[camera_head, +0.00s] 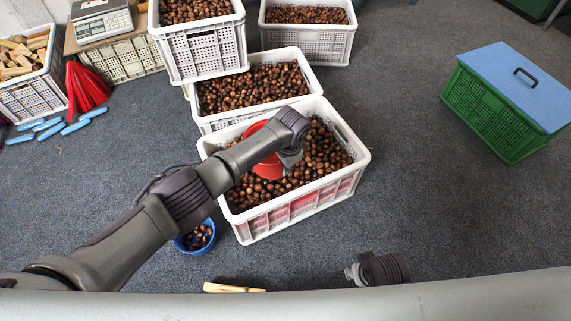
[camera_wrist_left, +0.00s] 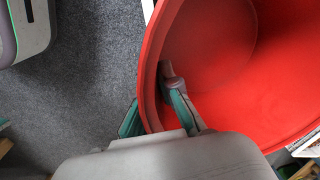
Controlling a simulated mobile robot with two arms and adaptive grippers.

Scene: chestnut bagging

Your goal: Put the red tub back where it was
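The red tub (camera_head: 268,168) is over the heap of chestnuts in the front white crate (camera_head: 296,214), partly hidden by my left arm. I cannot tell whether it rests on the chestnuts. My left gripper (camera_head: 288,166) is at the tub's right side in the head view. In the left wrist view, the gripper (camera_wrist_left: 150,100) straddles the wall of the red tub (camera_wrist_left: 245,75), one finger inside and one outside, and looks shut on it. The visible inside of the tub is empty.
More chestnut crates (camera_head: 207,50) stand behind. A blue tub (camera_head: 196,240) with chestnuts is on the floor beside the front crate. A scale (camera_head: 102,24), red bags (camera_head: 87,88) and blue objects (camera_head: 50,130) are at left. A green crate (camera_head: 490,112) is at right. Floor between is clear.

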